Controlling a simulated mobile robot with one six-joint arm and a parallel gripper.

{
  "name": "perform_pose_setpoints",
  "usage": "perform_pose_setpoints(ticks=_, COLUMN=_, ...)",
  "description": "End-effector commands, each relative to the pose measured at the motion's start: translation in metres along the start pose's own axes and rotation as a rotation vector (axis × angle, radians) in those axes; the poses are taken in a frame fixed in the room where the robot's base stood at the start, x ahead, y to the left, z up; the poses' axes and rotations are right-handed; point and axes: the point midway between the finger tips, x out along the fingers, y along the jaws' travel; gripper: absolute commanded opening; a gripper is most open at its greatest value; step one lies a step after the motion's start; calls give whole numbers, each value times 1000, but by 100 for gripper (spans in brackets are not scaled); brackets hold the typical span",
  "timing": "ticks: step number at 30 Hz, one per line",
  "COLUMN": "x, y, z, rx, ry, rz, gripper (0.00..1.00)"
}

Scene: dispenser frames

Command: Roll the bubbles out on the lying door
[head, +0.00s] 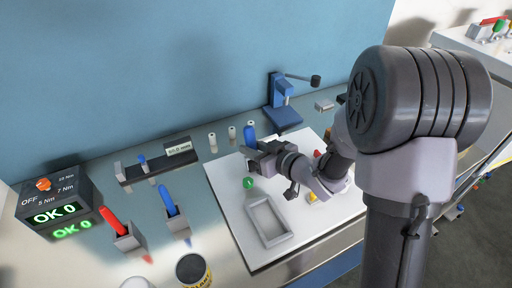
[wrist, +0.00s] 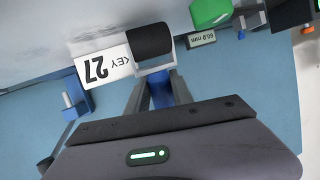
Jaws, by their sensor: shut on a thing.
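My gripper (head: 255,158) is at the far left part of a white board on the bench. In the wrist view my gripper (wrist: 158,95) is shut on the blue handle of a roller with a black cylinder (wrist: 150,40) in a grey fork. A flat grey framed panel (head: 256,225), which looks like the lying door, rests on the white board in front of my gripper. I cannot see bubbles on it. Whether the roller touches anything cannot be told.
A green object (head: 249,182) is near my gripper. A white KEY 27 label (wrist: 103,66) is beside the roller. A blue press (head: 281,100) stands behind. Red (head: 112,220) and blue (head: 169,202) handled tools, a control box (head: 60,197) and a tin (head: 192,270) are left.

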Motion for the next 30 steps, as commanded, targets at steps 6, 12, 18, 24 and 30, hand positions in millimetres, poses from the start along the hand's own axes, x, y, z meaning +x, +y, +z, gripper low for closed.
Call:
perform_pose_setpoints(ticks=6, x=-6, y=-1, z=-16, rx=1, ry=-1, rz=2, gripper=0)
perform_pose_setpoints(ticks=12, x=-16, y=-3, z=-44, rx=1, ry=0, rz=1, gripper=0)
perform_pose_setpoints(ticks=18, x=-21, y=-5, z=-58, rx=1, ry=-1, rz=1, gripper=0)
perform_pose_setpoints(ticks=24, x=-20, y=-4, z=-56, rx=1, ry=-1, rz=1, gripper=0)
perform_pose_setpoints(ticks=30, x=-27, y=-6, z=-76, rx=0, ry=0, rz=2, gripper=0)
